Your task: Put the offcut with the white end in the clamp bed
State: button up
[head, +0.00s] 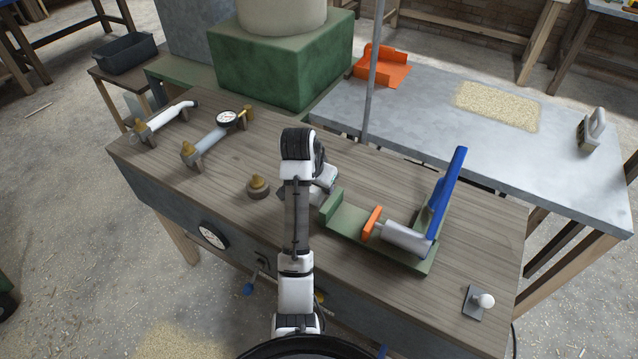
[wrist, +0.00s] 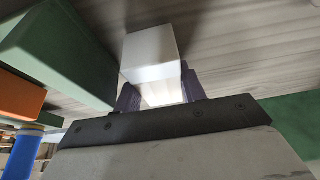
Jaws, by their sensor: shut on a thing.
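The offcut shows in the wrist view as a pale block with a white end (wrist: 150,48). My gripper (wrist: 160,90) is shut on it, with a dark finger on each side of its lower part. In the head view my arm hides the fingers and the offcut, just left of the clamp bed. The green clamp bed (head: 350,219) has an upright green end block, an orange jaw (head: 372,223) and a blue lever (head: 447,190). In the wrist view the green block (wrist: 65,50) and orange jaw (wrist: 18,97) are left of the offcut. A gap shows between offcut and green block.
A brass-topped round piece (head: 257,187) stands left of my arm. Two pipe fittings (head: 165,120) (head: 210,143), one with a gauge, lie at the bench's left. A white knob on a plate (head: 480,300) is at the right. A thin grey post (head: 374,80) rises behind the bench.

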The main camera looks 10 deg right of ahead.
jog(key=shift+f, duration=0.15)
jog(key=o, duration=0.7)
jog(key=shift+r, duration=0.45)
jog(key=p+v, duration=0.4)
jog(key=v, duration=0.3)
jog(key=shift+w, duration=0.1)
jog(key=shift+a+r, duration=0.15)
jog(key=shift+r, duration=0.35)
jog(key=shift+s+v, duration=0.25)
jog(key=shift+v, duration=1.5)
